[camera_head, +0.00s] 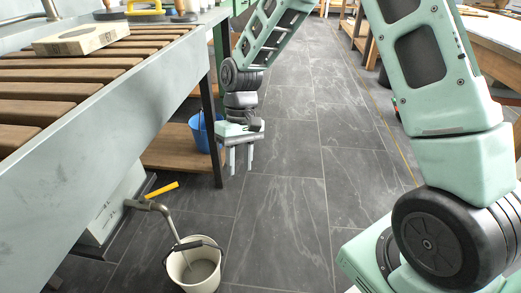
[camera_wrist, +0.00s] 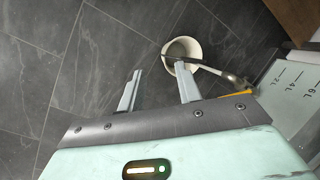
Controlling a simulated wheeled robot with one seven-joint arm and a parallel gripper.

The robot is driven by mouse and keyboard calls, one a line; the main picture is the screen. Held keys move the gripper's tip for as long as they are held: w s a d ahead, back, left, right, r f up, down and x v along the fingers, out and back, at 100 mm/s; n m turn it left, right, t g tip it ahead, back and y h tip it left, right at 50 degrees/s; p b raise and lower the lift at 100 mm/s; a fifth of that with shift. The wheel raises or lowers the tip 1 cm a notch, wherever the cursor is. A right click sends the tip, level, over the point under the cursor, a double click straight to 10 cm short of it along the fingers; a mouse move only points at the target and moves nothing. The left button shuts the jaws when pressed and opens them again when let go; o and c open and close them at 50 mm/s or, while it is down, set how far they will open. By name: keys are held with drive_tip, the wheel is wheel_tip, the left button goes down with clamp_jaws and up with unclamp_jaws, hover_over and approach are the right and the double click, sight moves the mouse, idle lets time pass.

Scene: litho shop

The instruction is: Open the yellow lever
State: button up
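The yellow lever (camera_head: 161,190) is a short bar low beside the table, just above the metal spout pipe (camera_head: 150,206). In the wrist view the yellow lever (camera_wrist: 236,94) shows at the right, partly hidden by the pipe (camera_wrist: 212,72). My gripper (camera_head: 240,172) hangs fingers down over the floor, to the right of the lever and higher than it. Its two fingers are apart with nothing between them, as the wrist view of my gripper (camera_wrist: 157,80) also shows. Nothing touches the lever.
A cream bucket (camera_head: 197,272) with a dark handle stands under the spout. A white graduated tank (camera_wrist: 290,88) is by the lever. The slatted table (camera_head: 150,115) overhangs at left, its dark leg near my gripper. A blue bucket (camera_head: 203,133) stands behind.

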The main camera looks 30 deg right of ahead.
drive_tip(key=s+d+r+t+h, duration=0.1)
drive_tip(key=s+d+r+t, duration=0.1)
drive_tip(key=s+r, duration=0.3)
drive_tip(key=shift+d+r+t+p, duration=0.3)
drive_tip(key=shift+d+p, duration=0.15)
drive_tip(key=shift+d, duration=0.1)
drive_tip(key=shift+w, duration=0.1)
